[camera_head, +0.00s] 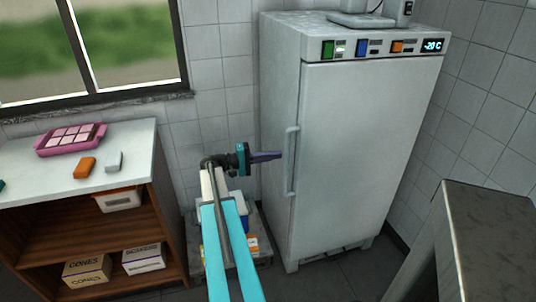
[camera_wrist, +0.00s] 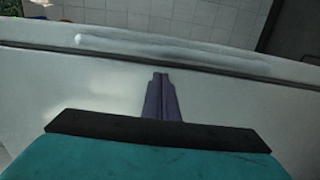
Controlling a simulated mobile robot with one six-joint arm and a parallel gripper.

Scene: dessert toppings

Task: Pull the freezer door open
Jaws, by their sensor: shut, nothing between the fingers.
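The freezer (camera_head: 355,150) is a tall white cabinet against the tiled wall, and its door looks closed. A long pale vertical handle (camera_head: 291,162) runs along the left edge of the door. My gripper (camera_head: 279,155) points right, its purple fingers together and empty, just left of the handle in the head view. In the wrist view the fingertips (camera_wrist: 161,76) lie in front of a white freezer surface (camera_wrist: 70,85), and the handle (camera_wrist: 165,50) runs across above them, apart from the fingers.
A counter (camera_head: 130,165) at left holds a pink tray (camera_head: 70,140), an orange item (camera_head: 85,167) and a grey item (camera_head: 114,161); its shelf has boxes (camera_head: 87,271). A crate-like stack (camera_head: 252,245) stands beneath my arm. A metal table (camera_head: 490,225) stands at right.

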